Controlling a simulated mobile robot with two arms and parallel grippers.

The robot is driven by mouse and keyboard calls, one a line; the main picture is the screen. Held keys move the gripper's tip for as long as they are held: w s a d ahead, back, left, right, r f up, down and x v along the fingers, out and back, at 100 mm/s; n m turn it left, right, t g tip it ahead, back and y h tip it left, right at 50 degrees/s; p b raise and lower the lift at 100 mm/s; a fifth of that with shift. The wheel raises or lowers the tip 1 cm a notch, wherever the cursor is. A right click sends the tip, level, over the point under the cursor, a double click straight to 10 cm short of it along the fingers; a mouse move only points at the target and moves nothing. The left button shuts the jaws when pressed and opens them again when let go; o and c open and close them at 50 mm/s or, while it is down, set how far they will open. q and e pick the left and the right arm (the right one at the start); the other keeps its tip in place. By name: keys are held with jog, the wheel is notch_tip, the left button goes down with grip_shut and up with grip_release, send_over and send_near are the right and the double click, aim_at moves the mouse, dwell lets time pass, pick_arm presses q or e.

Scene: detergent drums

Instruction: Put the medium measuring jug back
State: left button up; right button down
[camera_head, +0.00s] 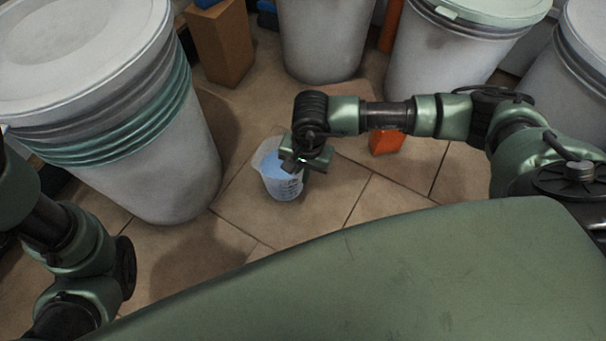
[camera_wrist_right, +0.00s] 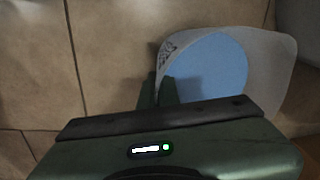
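A translucent measuring jug (camera_head: 278,184) with dark markings and a pale blue inside is below my right gripper (camera_head: 300,166) in the head view. In the right wrist view the jug (camera_wrist_right: 272,75) opens toward the camera. There the right gripper's two fingers (camera_wrist_right: 158,92) are close together at the jug's left edge, with the wall between them. The gripper looks shut on this wall. Whether the jug touches the floor is not clear. My left arm shows at the left edge of the head view, but its fingertips do not show.
A large white drum (camera_head: 165,165) with green bands stands left of the jug. More drums (camera_head: 325,40) stand along the back. A brown box (camera_head: 220,48) and an orange object (camera_head: 387,141) are on the tiled floor. Bare tiles (camera_head: 385,200) lie right of the jug.

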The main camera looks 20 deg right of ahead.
jog(key=shift+w+r, duration=0.1)
jog(key=shift+r, duration=0.05)
jog(key=c, duration=1.7)
grip_release()
jog(key=shift+f, duration=0.2)
jog(key=r+p, duration=0.2)
jog(key=r, duration=0.2)
jog(key=r+p, duration=0.2)
jog(key=r, duration=0.2)
jog(key=r+p, duration=0.3)
jog(key=r, duration=0.1)
jog(key=shift+s+d+r, duration=0.15)
jog(key=shift+s+d, duration=0.2)
